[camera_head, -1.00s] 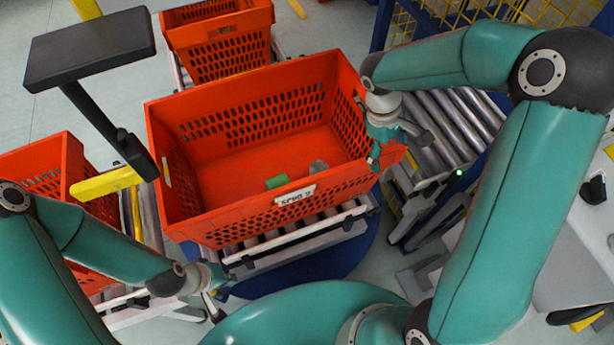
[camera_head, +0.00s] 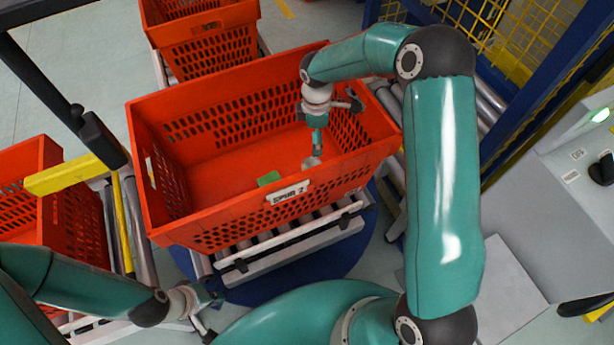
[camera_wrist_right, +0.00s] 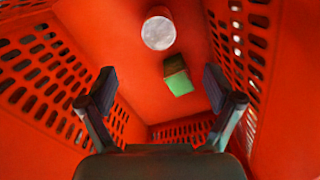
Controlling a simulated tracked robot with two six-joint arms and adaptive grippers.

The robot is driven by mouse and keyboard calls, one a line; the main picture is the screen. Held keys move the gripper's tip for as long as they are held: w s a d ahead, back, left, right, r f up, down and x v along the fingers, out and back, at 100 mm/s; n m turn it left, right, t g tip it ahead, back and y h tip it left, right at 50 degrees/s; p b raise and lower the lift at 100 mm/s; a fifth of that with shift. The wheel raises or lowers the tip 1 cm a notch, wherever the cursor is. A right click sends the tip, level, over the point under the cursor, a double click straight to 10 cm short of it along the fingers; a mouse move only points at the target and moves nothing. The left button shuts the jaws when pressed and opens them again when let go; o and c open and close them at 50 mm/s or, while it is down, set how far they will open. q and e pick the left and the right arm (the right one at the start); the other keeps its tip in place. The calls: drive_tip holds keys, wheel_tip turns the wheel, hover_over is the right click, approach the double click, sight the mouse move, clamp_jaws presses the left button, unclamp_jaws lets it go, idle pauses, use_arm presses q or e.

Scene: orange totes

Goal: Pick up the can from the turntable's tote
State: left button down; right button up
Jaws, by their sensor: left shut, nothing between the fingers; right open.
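The turntable's orange tote (camera_head: 222,217) stands in the middle of the head view. The can (camera_head: 311,162), with a pale round top, is inside it near the labelled wall. In the right wrist view the can (camera_wrist_right: 158,31) stands on the tote floor, top centre, beyond the fingertips. My right gripper (camera_head: 317,145) is inside the tote above the can, pointing down. In the right wrist view its fingers (camera_wrist_right: 158,92) are spread, with nothing between them. My left gripper (camera_head: 208,318) is shut and empty, low outside the tote at the lower left.
A green block (camera_head: 269,179) lies next to the can and also shows in the right wrist view (camera_wrist_right: 178,77). The perforated tote walls are close around my right gripper. Other orange totes stand behind (camera_head: 213,55) and at the left (camera_head: 80,213).

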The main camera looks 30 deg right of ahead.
sight(313, 164)
drive_tip(key=shift+n, duration=0.5)
drive_tip(key=f, duration=1.2)
drive_tip(key=shift+w+a+f, duration=0.15)
drive_tip(key=shift+w+f, duration=0.15)
drive_tip(key=shift+f, duration=0.05)
drive_tip(key=shift+a+f+p, duration=0.2)
drive_tip(key=shift+f+p, duration=0.25)
drive_tip(key=shift+f, duration=2.2)
drive_tip(key=c, duration=1.3)
drive_tip(key=shift+c, duration=1.1)
drive_tip(key=shift+r, duration=0.2)
